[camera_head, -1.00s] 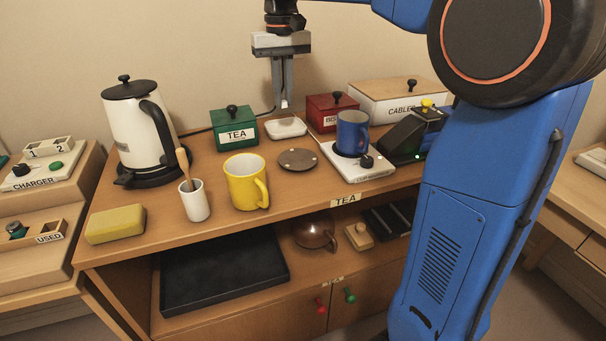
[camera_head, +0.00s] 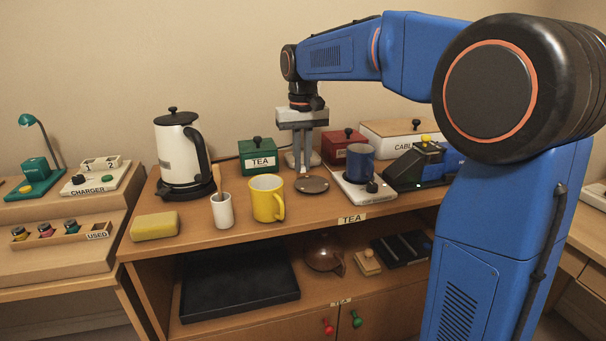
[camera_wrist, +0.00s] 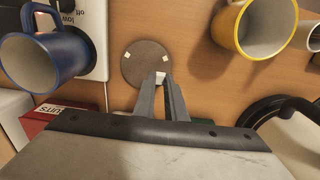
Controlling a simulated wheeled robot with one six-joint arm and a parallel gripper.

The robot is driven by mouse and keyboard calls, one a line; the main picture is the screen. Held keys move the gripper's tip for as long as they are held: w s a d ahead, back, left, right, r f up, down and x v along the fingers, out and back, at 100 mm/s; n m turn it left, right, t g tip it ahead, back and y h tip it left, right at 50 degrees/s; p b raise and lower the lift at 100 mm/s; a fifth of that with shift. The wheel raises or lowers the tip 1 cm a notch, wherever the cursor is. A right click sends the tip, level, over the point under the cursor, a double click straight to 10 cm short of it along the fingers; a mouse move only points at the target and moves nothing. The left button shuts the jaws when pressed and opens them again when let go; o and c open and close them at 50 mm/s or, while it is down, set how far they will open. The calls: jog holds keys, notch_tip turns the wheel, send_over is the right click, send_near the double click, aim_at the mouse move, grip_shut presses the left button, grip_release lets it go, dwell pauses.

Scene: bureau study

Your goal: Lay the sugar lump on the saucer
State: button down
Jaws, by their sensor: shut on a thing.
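My gripper (camera_head: 302,172) points straight down and is shut on a small white sugar lump (camera_wrist: 160,77), which shows between the fingertips in the wrist view. A flat, round brown disc, seemingly the saucer (camera_head: 311,185), lies on the tea table; it also shows in the wrist view (camera_wrist: 143,65). It bears small white marks near its rim. In the wrist view the lump overlaps the disc's near edge. In the head view the fingertips are just behind the disc. I cannot tell how high the lump is above it.
A white dish (camera_head: 315,159) is partly hidden behind the fingers. A yellow mug (camera_head: 266,198) stands left of the disc. A blue mug (camera_head: 360,162) on a white warmer (camera_head: 351,193) stands right. Green (camera_head: 258,155) and red (camera_head: 340,142) boxes stand behind.

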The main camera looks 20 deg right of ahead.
jog(key=shift+f, duration=1.9)
jog(key=c, duration=1.8)
grip_release()
jog(key=shift+f, duration=0.1)
notch_tip(320, 180, up, 12)
